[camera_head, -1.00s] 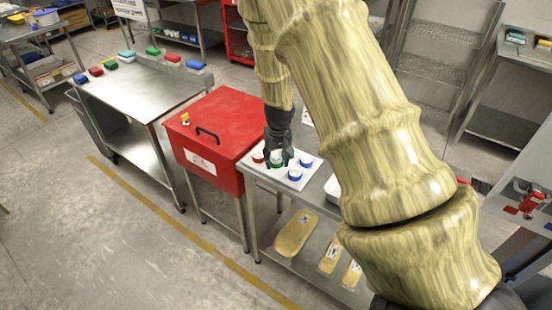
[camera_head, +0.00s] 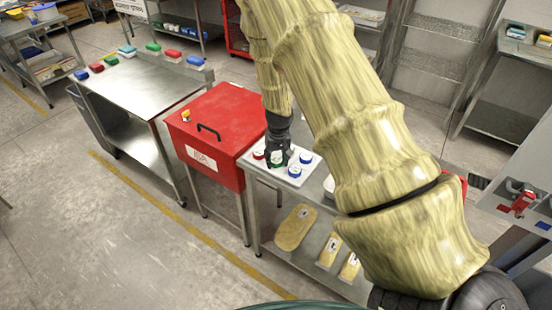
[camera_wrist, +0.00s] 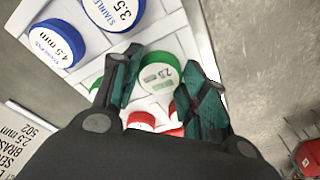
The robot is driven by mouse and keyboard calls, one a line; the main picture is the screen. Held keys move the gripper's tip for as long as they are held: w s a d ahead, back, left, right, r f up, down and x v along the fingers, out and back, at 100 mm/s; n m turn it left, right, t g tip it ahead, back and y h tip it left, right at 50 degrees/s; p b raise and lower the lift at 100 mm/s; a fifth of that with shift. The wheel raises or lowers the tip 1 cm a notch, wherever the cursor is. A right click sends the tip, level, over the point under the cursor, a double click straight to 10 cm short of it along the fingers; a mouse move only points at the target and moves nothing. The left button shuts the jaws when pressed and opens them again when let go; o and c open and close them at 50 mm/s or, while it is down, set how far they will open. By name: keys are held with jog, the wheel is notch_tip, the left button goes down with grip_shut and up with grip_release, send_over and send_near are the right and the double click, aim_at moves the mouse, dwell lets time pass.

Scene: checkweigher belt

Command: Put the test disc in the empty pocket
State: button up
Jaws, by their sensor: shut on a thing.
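My gripper (camera_head: 277,163) points down over the white disc tray (camera_head: 286,185) on the steel table. Its fingers are closed around a green-rimmed disc marked 2.5 (camera_wrist: 159,76), which also shows in the head view (camera_head: 277,158). Two blue discs, marked 4.5 mm (camera_wrist: 57,45) and 3.5 (camera_wrist: 113,11), sit on the tray beside it. Red (camera_wrist: 141,120) shows between and behind the fingers, partly hidden; a red disc also shows in the head view (camera_head: 258,155). Whether the green disc is clear of the tray, I cannot tell. No empty pocket is clearly visible.
A red lidded box (camera_head: 210,130) with a black handle stands left of the tray. A printed card (camera_wrist: 35,140) lies beside the tray. Yellowish paddles (camera_head: 296,228) lie on the lower shelf. A steel table (camera_head: 140,85) at left has colored blocks along its back.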

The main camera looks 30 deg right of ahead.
aim_at(278, 164)
jog(key=shift+f, duration=0.15)
jog(key=o, duration=1.1)
jog(key=shift+s+a+r+b, duration=0.1)
jog(key=shift+s+r+b, duration=0.3)
jog(key=shift+r, duration=1.65)
jog(key=shift+s+a+r+b, duration=0.15)
jog(key=shift+r+b, duration=0.35)
jog(key=shift+r, duration=1.5)
jog(key=shift+s+a+r+b, duration=0.1)
jog(key=shift+s+r+b, duration=0.3)
jog(key=shift+r, duration=1.65)
jog(key=shift+w, duration=0.1)
